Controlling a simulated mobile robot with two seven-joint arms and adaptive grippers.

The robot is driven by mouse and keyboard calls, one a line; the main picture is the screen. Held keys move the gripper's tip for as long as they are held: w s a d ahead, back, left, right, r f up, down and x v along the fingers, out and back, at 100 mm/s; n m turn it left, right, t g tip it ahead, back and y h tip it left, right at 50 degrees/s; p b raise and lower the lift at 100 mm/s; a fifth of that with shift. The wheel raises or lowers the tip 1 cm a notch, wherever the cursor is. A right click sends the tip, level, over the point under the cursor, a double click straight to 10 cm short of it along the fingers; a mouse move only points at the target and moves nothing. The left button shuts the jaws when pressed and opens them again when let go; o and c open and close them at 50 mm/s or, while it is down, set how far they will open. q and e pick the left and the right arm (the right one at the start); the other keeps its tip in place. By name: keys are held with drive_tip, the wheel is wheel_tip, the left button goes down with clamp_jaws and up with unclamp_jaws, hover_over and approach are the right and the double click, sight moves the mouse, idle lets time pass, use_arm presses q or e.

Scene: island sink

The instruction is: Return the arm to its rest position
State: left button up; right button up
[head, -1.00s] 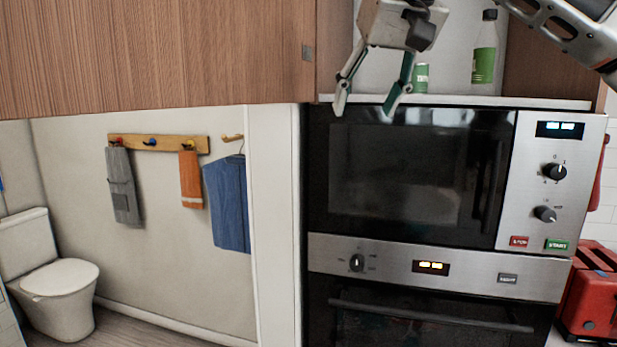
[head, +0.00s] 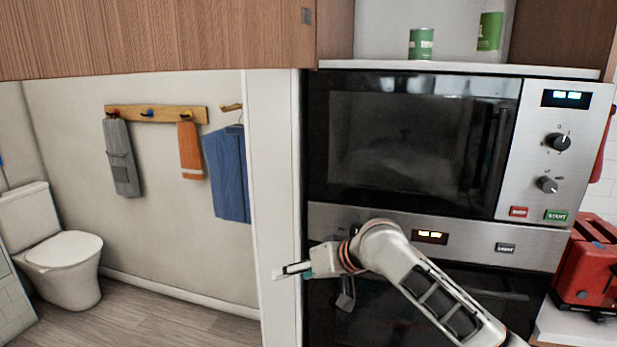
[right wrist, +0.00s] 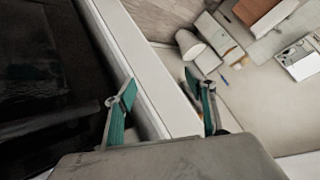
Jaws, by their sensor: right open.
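My right arm comes in from the lower right in the head view. Its gripper (head: 290,269) hangs low in front of the lower oven, near the white wall edge, pointing left. In the right wrist view the two fingers of my right gripper (right wrist: 165,100) are spread apart with nothing between them. The white wall edge (right wrist: 160,75) lies beyond them; I cannot tell the gap to it. My left gripper is not in view.
A microwave (head: 405,140) sits above an oven (head: 460,285). A red toaster (head: 585,270) is at the right. The toilet room is at the left.

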drive_tip(key=s+d+f+m+t+h, duration=0.1)
drive_tip(key=s+d+f, duration=0.25)
drive_tip(key=f, duration=0.45)
drive_tip(key=s+d+f+t, duration=0.1)
drive_tip(key=s+d+f, duration=0.2)
drive_tip(key=s+f, duration=0.35)
drive_tip(key=s+d+f+m+t+h, duration=0.1)
drive_tip(key=s+d+f, duration=0.15)
drive_tip(key=f, duration=0.75)
drive_tip(key=s+d+f+h, duration=0.1)
drive_tip(key=s+d+f, duration=0.2)
drive_tip(key=s+d, duration=0.2)
drive_tip(key=s+d+f+n+t+h, duration=0.1)
drive_tip(key=s+d+f, duration=0.2)
drive_tip(key=s+d, duration=0.2)
drive_tip(key=s+d+f+h, duration=0.2)
drive_tip(key=s+d+f, duration=0.2)
drive_tip(key=s, duration=0.6)
drive_tip(key=shift+s+d, duration=0.3)
drive_tip(key=shift+d, duration=0.4)
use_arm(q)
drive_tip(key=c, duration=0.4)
use_arm(e)
drive_tip(key=c, duration=0.7)
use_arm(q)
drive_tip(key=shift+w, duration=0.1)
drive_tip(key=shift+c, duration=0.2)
use_arm(e)
drive_tip(key=shift+f, duration=0.1)
drive_tip(key=shift+c, duration=0.4)
